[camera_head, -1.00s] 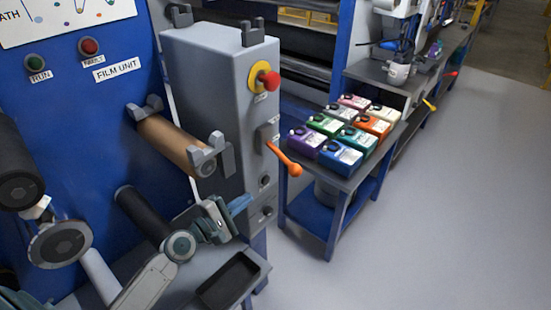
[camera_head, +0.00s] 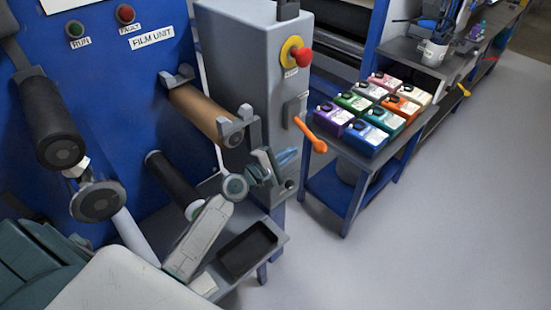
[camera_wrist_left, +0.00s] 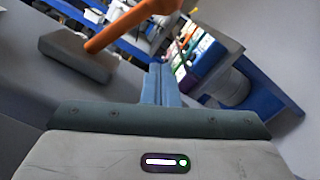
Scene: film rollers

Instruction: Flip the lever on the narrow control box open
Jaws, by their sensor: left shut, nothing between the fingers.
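The narrow control box (camera_head: 238,45) is a tall grey cabinet at the right of the blue film unit. Its orange lever (camera_head: 312,136) sticks out from a grey mount (camera_head: 294,110) on the front face and slopes down to the right to a round end. In the left wrist view the lever (camera_wrist_left: 128,22) crosses the upper left, above its dark grey mount (camera_wrist_left: 76,58). My left gripper (camera_head: 288,157) is shut and empty, just below and left of the lever, apart from it. Its blue fingers show in the left wrist view (camera_wrist_left: 160,84). My right gripper is not in view.
A red knob (camera_head: 304,57) on a yellow disc sits above the lever. A brown roller (camera_head: 200,112) is left of the box, and a black tray (camera_head: 247,250) is below. A blue cart (camera_head: 352,178) with several coloured bottles stands close at right. The floor beyond is clear.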

